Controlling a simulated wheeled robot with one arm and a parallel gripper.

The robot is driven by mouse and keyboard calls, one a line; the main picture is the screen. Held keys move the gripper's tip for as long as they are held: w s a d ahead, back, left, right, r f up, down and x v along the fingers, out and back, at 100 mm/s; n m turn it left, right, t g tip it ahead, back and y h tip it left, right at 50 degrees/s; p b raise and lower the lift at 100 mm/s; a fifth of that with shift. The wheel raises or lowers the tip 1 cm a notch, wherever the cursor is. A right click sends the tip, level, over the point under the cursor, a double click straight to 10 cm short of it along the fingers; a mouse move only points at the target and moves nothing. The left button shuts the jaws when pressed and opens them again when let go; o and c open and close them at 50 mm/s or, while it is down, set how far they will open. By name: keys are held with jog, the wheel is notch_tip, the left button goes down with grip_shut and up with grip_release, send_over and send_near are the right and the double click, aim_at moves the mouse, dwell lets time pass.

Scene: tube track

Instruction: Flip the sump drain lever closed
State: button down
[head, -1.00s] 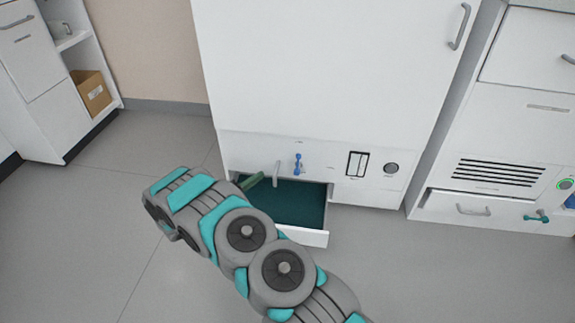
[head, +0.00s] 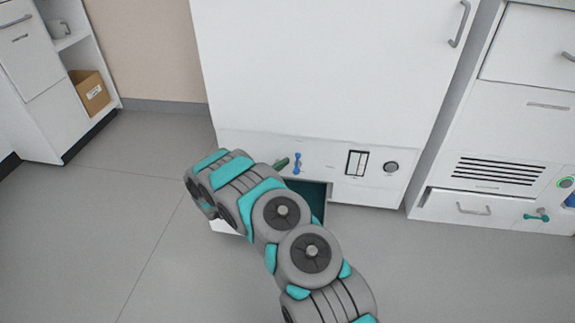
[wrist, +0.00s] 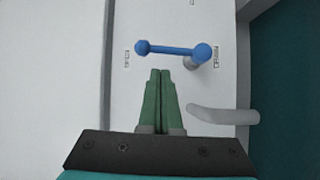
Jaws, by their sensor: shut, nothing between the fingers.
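A blue lever (head: 297,163) with ball ends sits on the white lower panel of the tall cabinet, upright in the head view. In the wrist view the lever (wrist: 172,50) lies across the picture, its right ball over a grey mount, with a small unreadable label near each end. My gripper (wrist: 160,71) has its green fingers shut and empty, pointing at the middle of the lever, with a small gap showing. In the head view my gripper (head: 281,164) is just left of the lever. Whether this lever is the sump drain's cannot be read.
A teal lever (head: 537,215) is on the unit at right.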

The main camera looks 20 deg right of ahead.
jog(key=shift+s+d, duration=0.35)
jog(key=shift+d, duration=0.5)
jog(key=shift+r, duration=0.1)
